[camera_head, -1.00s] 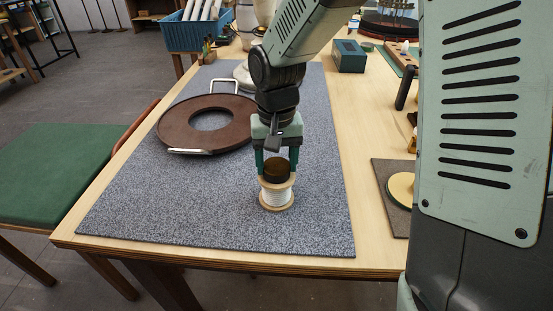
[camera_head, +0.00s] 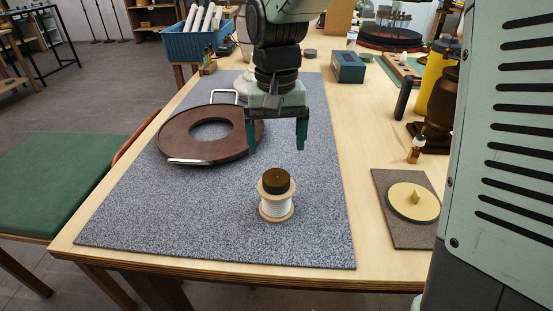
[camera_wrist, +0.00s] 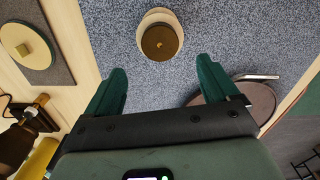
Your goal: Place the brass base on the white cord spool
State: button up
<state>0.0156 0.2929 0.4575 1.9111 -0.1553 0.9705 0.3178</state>
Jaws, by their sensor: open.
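The white cord spool (camera_head: 276,208) stands upright on the grey mat, with pale wooden flanges and white cord between them. The brass base (camera_head: 276,181), a short dark brown-bronze cylinder, sits upright on the spool's top flange.
A brown ring-shaped tray (camera_head: 180,145) with metal handles lies on the grey mat (camera_head: 180,215) at left. A brown board (camera_head: 390,188) with a yellow disc (camera_head: 414,200) is at right. A teal box (camera_head: 348,67) stands at the back. The mat's front is clear.

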jog(key=s+d+r+t, duration=0.3)
jog(key=s+d+r, duration=0.6)
jog(key=r, duration=0.2)
jog(key=s+d+m+t, duration=0.1)
jog(key=s+d, duration=0.4)
jog(key=s, duration=0.5)
jog(key=shift+d+m+t, duration=0.35)
jog(key=shift+m+t, duration=0.05)
jog(key=shift+t, duration=0.4)
